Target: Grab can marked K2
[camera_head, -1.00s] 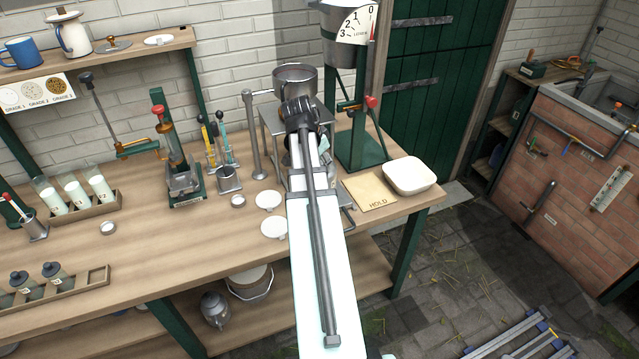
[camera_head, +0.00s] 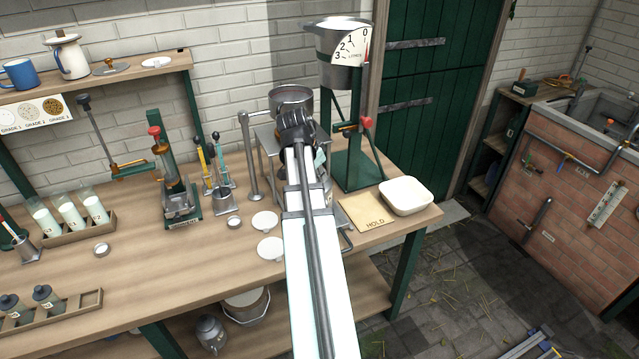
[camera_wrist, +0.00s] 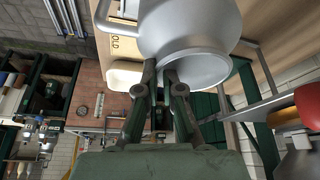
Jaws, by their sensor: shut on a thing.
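The exact contact is partly hidden. In the head view my arm covers the gripper and most of what it holds.
A metal stand (camera_head: 254,155) with a metal vessel (camera_head: 291,98) on top is close to my arm. A green dial stand (camera_head: 358,170), a HOLD card (camera_head: 364,211) and a white tray (camera_head: 405,196) are at right. White lids (camera_head: 270,248) lie left of my arm.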

